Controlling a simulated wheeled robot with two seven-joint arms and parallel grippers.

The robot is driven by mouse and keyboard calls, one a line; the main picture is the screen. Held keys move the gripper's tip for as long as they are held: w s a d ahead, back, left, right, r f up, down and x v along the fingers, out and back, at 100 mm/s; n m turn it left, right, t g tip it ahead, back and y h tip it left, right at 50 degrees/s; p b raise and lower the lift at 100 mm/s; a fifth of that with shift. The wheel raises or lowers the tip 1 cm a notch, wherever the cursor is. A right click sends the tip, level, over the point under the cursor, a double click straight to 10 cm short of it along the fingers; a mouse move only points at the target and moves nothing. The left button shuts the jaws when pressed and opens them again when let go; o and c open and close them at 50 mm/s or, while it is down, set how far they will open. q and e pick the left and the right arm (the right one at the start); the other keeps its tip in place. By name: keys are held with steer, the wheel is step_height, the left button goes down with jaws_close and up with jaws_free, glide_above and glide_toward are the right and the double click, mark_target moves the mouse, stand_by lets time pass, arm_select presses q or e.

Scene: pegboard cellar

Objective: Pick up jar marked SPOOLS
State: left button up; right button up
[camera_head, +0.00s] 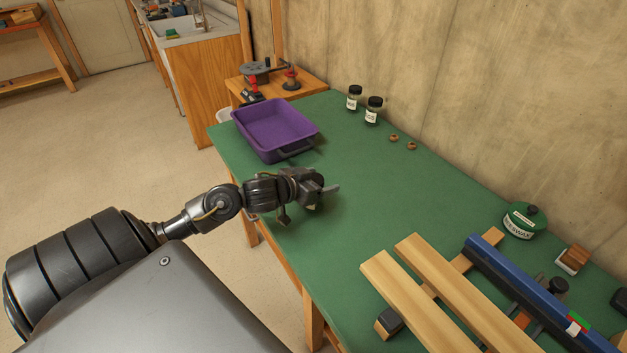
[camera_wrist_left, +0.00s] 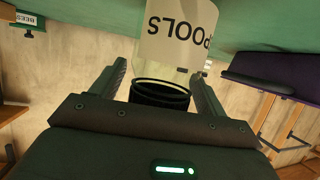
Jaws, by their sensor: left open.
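The jar marked SPOOLS (camera_wrist_left: 178,38) shows upside down in the left wrist view, with "POOLS" readable on its pale label. Its dark lid (camera_wrist_left: 160,93) lies between the two fingers of my left gripper (camera_wrist_left: 158,72), which is open with gaps visible beside the lid. In the head view my left gripper (camera_head: 309,202) is over the green table (camera_head: 350,225), and I cannot make out the jar there; the gripper seems to hide it. My right gripper is not in view.
A purple tray (camera_head: 305,138) stands beyond the gripper. Two dark-lidded jars, the left (camera_head: 353,98) and the right (camera_head: 373,111), stand by the wall near two small brown rings. A green beeswax tin (camera_head: 524,220), wooden boards (camera_head: 455,290) and a blue bar (camera_head: 540,295) lie right.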

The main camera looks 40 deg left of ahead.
arm_select(q)
steer(key=shift+c, duration=0.9)
steer(key=c, duration=1)
steer(key=shift+r, duration=0.85)
steer(key=s+r, duration=0.1)
steer(key=s+r+p, duration=0.1)
steer(key=r, duration=0.1)
steer(key=s+d+r+p, duration=0.1)
steer(key=r, duration=0.1)
steer(key=shift+r, duration=0.25)
steer(key=s+d+r+p, duration=0.1)
steer(key=s+r+p, duration=0.1)
steer(key=s+p, duration=0.1)
steer(key=s+d+r+p, duration=0.1)
steer(key=s+r+p, duration=0.1)
steer(key=s+p, duration=0.2)
steer(key=s+d+r+p, duration=0.1)
steer(key=s+r+p, duration=0.1)
steer(key=s+p, duration=0.1)
steer(key=shift+s+d, duration=0.15)
steer(key=shift+d, duration=0.1)
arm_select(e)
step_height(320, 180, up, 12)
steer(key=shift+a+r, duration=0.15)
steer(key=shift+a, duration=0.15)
